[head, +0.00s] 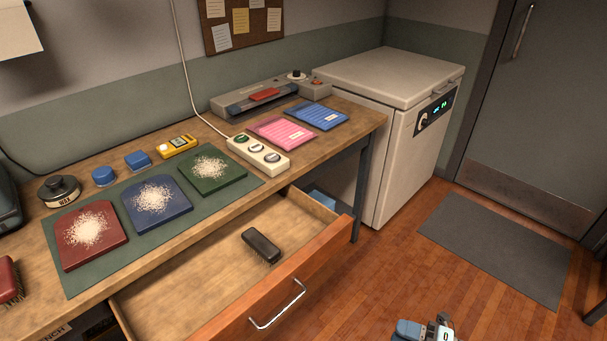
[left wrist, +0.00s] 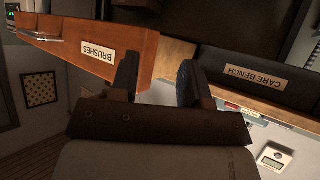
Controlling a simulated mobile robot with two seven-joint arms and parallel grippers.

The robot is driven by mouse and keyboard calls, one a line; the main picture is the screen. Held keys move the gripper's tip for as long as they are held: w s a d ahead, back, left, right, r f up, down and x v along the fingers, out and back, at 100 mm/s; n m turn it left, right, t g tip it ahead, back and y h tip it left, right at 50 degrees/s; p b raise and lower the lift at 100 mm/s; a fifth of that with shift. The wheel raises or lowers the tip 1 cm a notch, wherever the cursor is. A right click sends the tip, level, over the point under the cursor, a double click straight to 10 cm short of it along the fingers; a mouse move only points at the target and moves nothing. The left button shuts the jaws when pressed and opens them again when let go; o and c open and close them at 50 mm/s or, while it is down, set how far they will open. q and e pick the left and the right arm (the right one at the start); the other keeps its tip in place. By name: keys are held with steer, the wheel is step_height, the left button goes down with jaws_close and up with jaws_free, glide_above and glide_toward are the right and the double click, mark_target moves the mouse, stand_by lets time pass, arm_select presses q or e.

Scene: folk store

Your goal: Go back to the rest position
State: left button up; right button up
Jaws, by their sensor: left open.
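My right gripper (head: 426,329) shows only partly at the bottom edge of the head view, above the wooden floor. Its fingers are cut off, so its opening cannot be told. My left gripper (left wrist: 158,78) shows in the left wrist view with its two dark fingers apart and nothing between them. It is near the pulled-out drawer front labelled BRUSHES (left wrist: 98,48). The left gripper does not show in the head view.
The bench drawer (head: 285,290) stands open with a dark brush (head: 262,245) inside. Powdered red, blue and green boards lie on a green mat (head: 88,279). A white chest unit (head: 402,160) stands right of the bench. Floor around the grey mat (head: 494,247) is clear.

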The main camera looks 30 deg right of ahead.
steer(key=w+a+r+m+g+h, duration=0.15)
steer(key=a+m+h, duration=0.25)
steer(key=a+m, duration=0.6)
steer(key=w+a+m+g+h, duration=0.25)
steer(key=a+m, duration=0.45)
steer(key=m, duration=0.4)
arm_select(q)
step_height(320, 180, up, 16)
steer(key=s+a+p, duration=0.1)
steer(key=p, duration=2.2)
steer(key=shift+s+a+y, duration=0.25)
steer(key=shift+a+y, duration=0.05)
arm_select(e)
step_height(320, 180, up, 16)
steer(key=s+d+h, duration=0.1)
steer(key=shift+d+r+t, duration=0.15)
steer(key=shift+d+t, duration=0.15)
steer(key=shift+t, duration=0.1)
